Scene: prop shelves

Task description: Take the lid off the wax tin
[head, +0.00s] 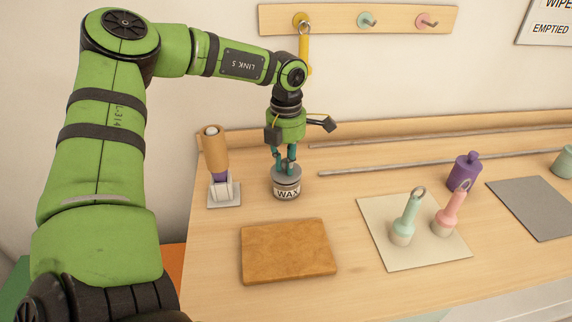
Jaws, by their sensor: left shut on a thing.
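The wax tin (287,194) is a small round grey tin with a white WAX label, standing upright on the wooden shelf. Its grey lid (277,173) sits at the top of the tin; I cannot tell whether there is a gap between them. My left gripper (284,166) points straight down over the tin with its teal fingers shut on the lid. The fingers hide part of the lid's top. My right gripper is not in view.
A brown board (288,251) lies in front of the tin. An orange-brown bottle-like thing (214,152) stands in a white holder to the left. A pale mat (385,225) with mint and pink handled props is to the right. Thin rods (400,167) lie behind.

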